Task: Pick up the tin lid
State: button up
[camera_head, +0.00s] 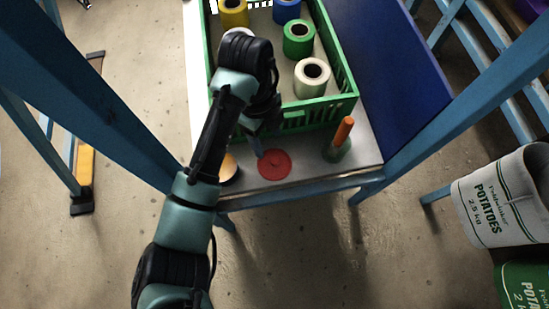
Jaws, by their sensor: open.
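A flat red disc (274,164), which looks like the tin lid, lies on the pale tabletop (305,172) near its front edge. My gripper (257,146) points down at the disc's upper left edge. Its jaws are open and small in this view. I cannot tell whether a fingertip touches the disc. My arm comes up from the bottom of the picture, left of the disc.
A green crate (352,98) with several spools stands behind the disc. An orange-handled tool (343,133) stands at the right. A round tan thing (229,169) is partly hidden by my arm. Blue posts flank the table. A potato sack (503,198) is at right.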

jog(key=b, duration=0.4)
send_over(274, 160)
jog(key=f, duration=0.3)
jog(key=a+f, duration=0.1)
jog(key=f, duration=0.1)
jog(key=shift+w+f, duration=0.1)
jog(key=shift+f, duration=0.1)
jog(key=f+b, duration=0.1)
jog(key=b, duration=0.1)
jog(key=f+b, duration=0.2)
jog(key=d+f+b, duration=0.1)
jog(key=f, duration=0.1)
jog(key=shift+f+b, duration=0.25)
jog(key=shift+b, duration=0.15)
jog(key=shift+r, duration=0.1)
grip_shut()
